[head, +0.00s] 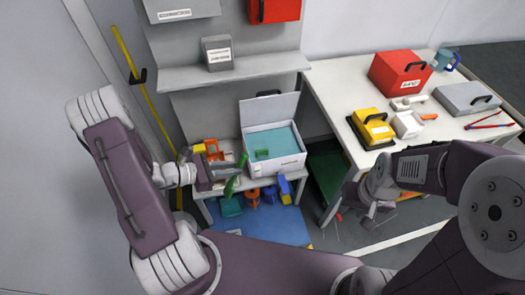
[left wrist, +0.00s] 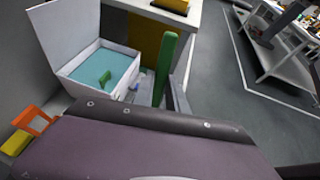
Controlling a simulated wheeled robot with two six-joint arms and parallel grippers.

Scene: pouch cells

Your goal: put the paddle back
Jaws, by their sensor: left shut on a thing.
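My left gripper (head: 226,180) is shut on a green paddle (head: 232,186), just left of the open white box on the low bench. In the left wrist view the paddle (left wrist: 165,68) stands up as a long green bar beside a grey finger of the gripper; its lower end is hidden by my wrist. My right gripper (head: 366,212) hangs low by the right-hand table, with nothing clearly held; its jaws are too small and dark to read.
The white box (head: 291,163) has a teal inside and a small green piece. Orange and yellow items (head: 212,147) stand left of it. Several coloured items (head: 253,197) lie beneath the bench. The right table (head: 346,96) carries a red case (head: 395,75) and yellow case (head: 371,128).

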